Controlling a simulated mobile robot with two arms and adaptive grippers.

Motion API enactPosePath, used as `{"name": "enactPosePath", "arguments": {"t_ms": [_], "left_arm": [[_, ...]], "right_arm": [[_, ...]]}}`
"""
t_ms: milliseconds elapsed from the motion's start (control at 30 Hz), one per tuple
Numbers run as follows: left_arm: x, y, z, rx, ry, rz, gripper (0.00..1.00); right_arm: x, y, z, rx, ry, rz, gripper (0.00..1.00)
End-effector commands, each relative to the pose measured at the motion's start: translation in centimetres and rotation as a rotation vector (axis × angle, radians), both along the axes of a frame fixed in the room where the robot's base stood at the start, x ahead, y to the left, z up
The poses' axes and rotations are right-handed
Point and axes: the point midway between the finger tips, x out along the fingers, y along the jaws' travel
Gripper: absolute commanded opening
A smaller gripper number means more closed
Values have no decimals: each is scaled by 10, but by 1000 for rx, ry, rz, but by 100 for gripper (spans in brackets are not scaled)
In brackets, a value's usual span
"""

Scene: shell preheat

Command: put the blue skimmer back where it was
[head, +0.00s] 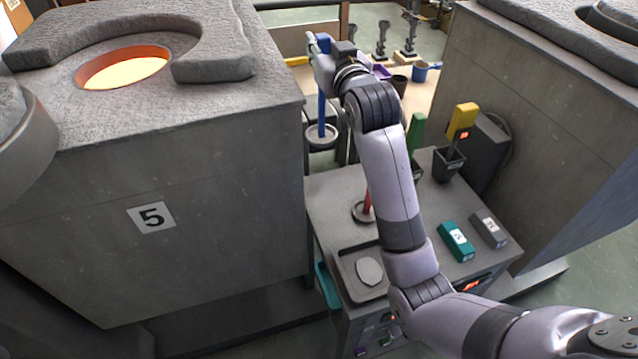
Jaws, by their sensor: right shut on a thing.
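The blue skimmer (322,112) hangs upright, with its blue handle on top and a round grey disc at the bottom. My right gripper (321,54) is shut on the upper part of its handle, beyond the right edge of furnace 5. The disc hangs at the far left of the small grey cart (334,197); I cannot tell whether it touches anything. My right arm hides part of the cart and what lies behind it. My left gripper is out of view.
Furnace 5 (200,190) with a glowing opening (125,68) stands left. On the cart are a red-handled tool (367,202), a green handle (416,131), a yellow handle (462,116) in a black holder (447,165), a teal block (457,241) and a grey block (489,229). Another furnace (560,130) stands right.

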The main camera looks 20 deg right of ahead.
Motion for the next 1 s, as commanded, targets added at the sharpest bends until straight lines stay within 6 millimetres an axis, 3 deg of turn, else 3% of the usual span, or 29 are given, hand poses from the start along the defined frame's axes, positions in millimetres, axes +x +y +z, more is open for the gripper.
{"name": "enactPosePath", "arguments": {"t_ms": [533,1000], "left_arm": [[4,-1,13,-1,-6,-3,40],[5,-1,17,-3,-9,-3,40]], "right_arm": [[-1,0,-130,1,4,-1,0],[-1,0,-188,1,1,-1,0]]}}
